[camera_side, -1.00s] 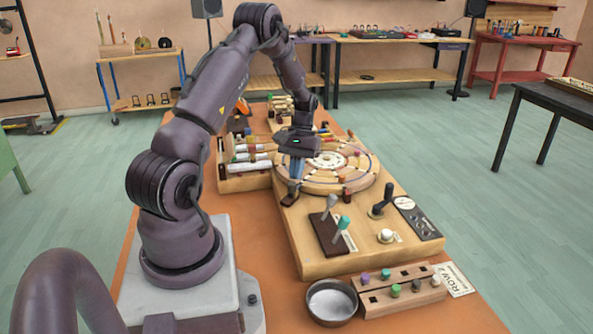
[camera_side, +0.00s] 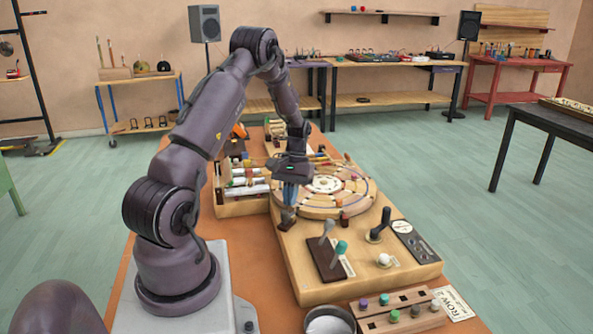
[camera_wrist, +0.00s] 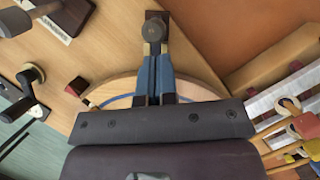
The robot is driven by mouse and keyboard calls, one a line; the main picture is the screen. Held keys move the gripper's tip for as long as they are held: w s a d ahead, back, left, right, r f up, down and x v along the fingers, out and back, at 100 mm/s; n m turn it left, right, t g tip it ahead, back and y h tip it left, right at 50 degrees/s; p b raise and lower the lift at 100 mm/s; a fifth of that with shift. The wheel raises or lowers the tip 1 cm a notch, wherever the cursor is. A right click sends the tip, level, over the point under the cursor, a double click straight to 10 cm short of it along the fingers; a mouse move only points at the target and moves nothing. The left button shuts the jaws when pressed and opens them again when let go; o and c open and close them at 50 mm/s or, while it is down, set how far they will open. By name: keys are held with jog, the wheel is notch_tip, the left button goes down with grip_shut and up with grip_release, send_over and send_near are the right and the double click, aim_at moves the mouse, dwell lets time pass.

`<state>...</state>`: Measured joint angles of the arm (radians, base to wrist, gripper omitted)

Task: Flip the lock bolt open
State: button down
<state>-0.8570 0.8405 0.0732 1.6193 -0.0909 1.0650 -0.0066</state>
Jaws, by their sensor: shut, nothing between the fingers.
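The lock bolt (camera_wrist: 153,30) appears to be the round brown-grey knob on a small dark plate at the corner of the wooden board, beside the turntable disc. In the side view it is a small dark piece (camera_side: 287,224) just under my fingertips, partly hidden by them. My gripper (camera_wrist: 153,78) has its two blue fingers shut together, with nothing between them. The fingertips (camera_side: 288,203) reach the near edge of the knob; I cannot tell whether they touch it.
The round wooden disc (camera_side: 345,203) lies behind the gripper. A small red-brown block (camera_wrist: 78,86) sits at the disc's edge. A rack of bars (camera_side: 242,204) is to the left.

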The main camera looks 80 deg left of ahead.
jog(key=shift+w+a, duration=0.4)
jog(key=shift+a, duration=0.25)
jog(key=shift+w+a, duration=0.4)
jog(key=shift+a, duration=0.2)
jog(key=v, duration=1)
jog(key=shift+d, duration=0.1)
jog(key=d+r+m+t+y, duration=0.1)
jog(key=d+r+m+y, duration=0.3)
jog(key=d, duration=0.6)
jog(key=d+r+m+t, duration=0.1)
jog(key=d+r+t, duration=0.1)
jog(key=d+r, duration=0.6)
jog(key=s+d+r+m+t, duration=0.2)
jog(key=s+d+m, duration=0.1)
jog(key=d, duration=0.6)
jog(key=s+d+r+m+t, duration=0.2)
jog(key=s+d, duration=0.3)
jog(key=d, duration=0.4)
jog(key=shift+m+t, duration=0.5)
jog(key=shift+m, duration=0.1)
